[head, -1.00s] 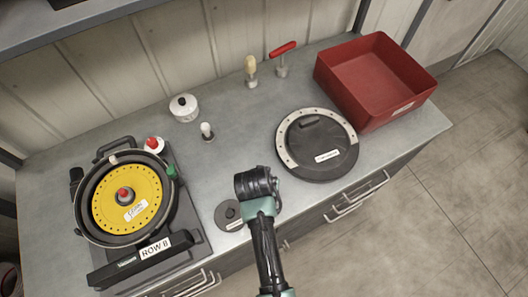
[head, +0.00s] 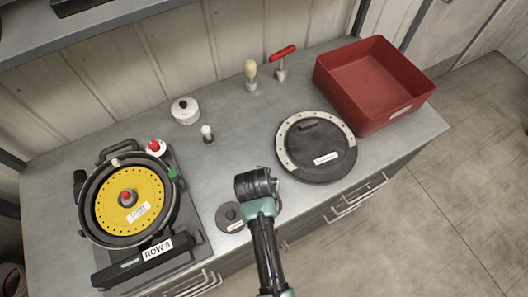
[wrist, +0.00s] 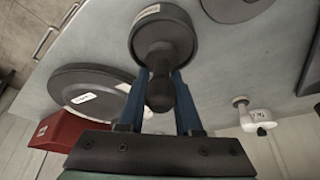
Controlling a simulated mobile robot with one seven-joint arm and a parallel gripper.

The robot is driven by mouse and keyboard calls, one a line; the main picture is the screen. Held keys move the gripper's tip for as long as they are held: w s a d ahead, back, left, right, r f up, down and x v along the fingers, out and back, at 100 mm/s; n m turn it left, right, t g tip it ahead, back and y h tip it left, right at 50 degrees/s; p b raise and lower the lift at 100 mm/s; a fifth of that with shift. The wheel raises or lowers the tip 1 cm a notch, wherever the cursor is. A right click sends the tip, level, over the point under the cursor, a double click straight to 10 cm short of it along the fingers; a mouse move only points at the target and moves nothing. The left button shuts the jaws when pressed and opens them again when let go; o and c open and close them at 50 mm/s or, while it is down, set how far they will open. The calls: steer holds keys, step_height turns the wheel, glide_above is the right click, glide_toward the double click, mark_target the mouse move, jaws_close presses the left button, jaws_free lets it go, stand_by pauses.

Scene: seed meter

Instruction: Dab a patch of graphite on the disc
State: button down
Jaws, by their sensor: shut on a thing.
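The yellow disc (head: 148,190) sits in the round black meter at the left, with a red-tipped hub at its centre and holes near its rim. My gripper (wrist: 162,82) has its blue fingers closed around the bulb handle of a dark dabber (wrist: 163,38). The dabber has a wide round head with a label on its side. In the head view my arm hides the fingers and dabber. A small dark round labelled pot (head: 229,211) stands left of my gripper, apart from the disc. A dark round shape at the top of the wrist view (wrist: 235,6) seems to be this pot.
A black round cover with a pale rim (head: 287,158) lies right of my gripper. A red bin (head: 360,120) stands at the back right. A white pot (head: 186,115), a white-tipped piece (head: 207,133), a brush (head: 251,72) and a red-handled tool (head: 283,53) stand behind.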

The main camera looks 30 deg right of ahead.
steer(key=shift+r+p, duration=2.45)
steer(key=shift+r, duration=0.4)
